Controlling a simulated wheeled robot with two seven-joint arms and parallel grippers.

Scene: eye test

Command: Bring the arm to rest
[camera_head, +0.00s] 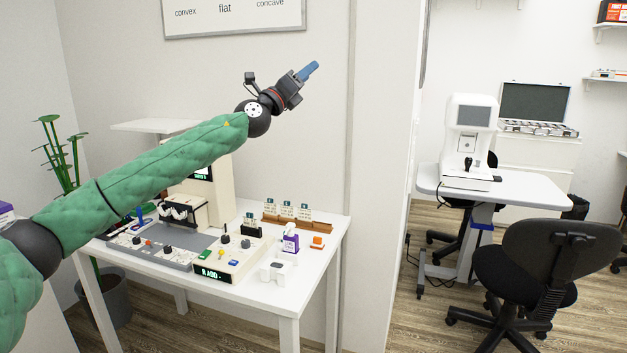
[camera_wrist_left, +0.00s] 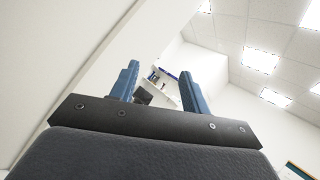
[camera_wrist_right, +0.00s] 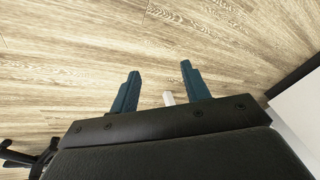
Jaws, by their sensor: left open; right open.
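My left arm, in a green quilted sleeve, reaches up and across from the left in the head view. My left gripper (camera_head: 307,71) is raised above the white table and points up to the right, in front of the wall. In the left wrist view its two blue fingers (camera_wrist_left: 160,88) stand apart with nothing between them. My right gripper is outside the head view. In the right wrist view its fingers (camera_wrist_right: 162,92) are apart and empty, over the wooden floor (camera_wrist_right: 90,45).
The white table (camera_head: 318,253) holds a beige eye-test device, a control panel (camera_head: 230,255), small card stands (camera_head: 287,211) and a purple-labelled bottle (camera_head: 290,240). A wall edge separates it from another instrument (camera_head: 468,140) on a stand and a black chair (camera_head: 545,255). A plant (camera_head: 62,155) stands left.

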